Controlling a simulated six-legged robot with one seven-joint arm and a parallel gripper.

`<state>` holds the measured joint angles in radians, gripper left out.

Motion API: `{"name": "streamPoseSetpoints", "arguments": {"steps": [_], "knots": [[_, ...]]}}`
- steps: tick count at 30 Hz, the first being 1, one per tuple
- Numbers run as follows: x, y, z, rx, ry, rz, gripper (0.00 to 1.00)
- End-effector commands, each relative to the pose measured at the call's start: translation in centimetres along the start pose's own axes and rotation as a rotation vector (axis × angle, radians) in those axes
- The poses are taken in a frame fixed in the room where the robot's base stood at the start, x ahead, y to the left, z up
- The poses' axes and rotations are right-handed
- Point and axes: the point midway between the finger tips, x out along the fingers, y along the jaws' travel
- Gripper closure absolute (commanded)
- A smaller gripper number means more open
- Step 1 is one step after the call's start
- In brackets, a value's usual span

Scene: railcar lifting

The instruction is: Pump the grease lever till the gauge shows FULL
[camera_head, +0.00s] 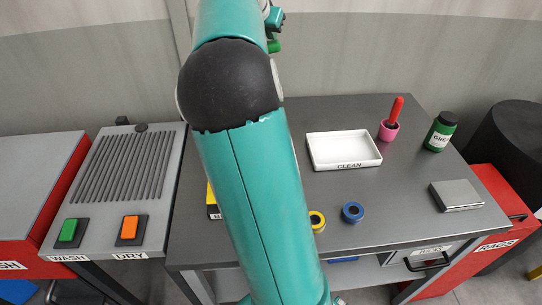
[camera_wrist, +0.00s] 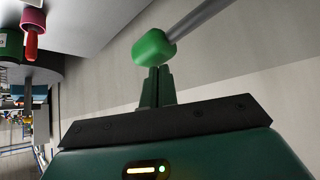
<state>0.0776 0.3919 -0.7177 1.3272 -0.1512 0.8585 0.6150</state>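The lever shows in the wrist view as a grey rod (camera_wrist: 205,17) slanting in from the upper right, with a bright green knob (camera_wrist: 153,48) at its end. My gripper (camera_wrist: 157,70) has its two dark green fingers close together, with no clear gap. The knob is right at the fingertips and overlaps them in the picture; I cannot tell whether they touch. In the head view my arm hides much of the middle, and a small green piece (camera_head: 275,45) beside it may be the knob. The gauge is not visible in either view.
A grey table holds a white CLEAN tray (camera_head: 344,150), a pink cup with a red handle (camera_head: 389,130), a green bottle (camera_head: 440,131), a metal block (camera_head: 456,195), and blue (camera_head: 352,212) and yellow (camera_head: 317,221) rings. A WASH/DRY panel (camera_head: 100,240) stands left. The wall is behind.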

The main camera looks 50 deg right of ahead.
Motion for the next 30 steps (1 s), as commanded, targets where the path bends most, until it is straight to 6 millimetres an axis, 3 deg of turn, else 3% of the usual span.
{"name": "streamPoseSetpoints", "arguments": {"steps": [30], "knots": [[2.8,-0.1,2.6,-0.001,-0.002,0.000,1.00]]}}
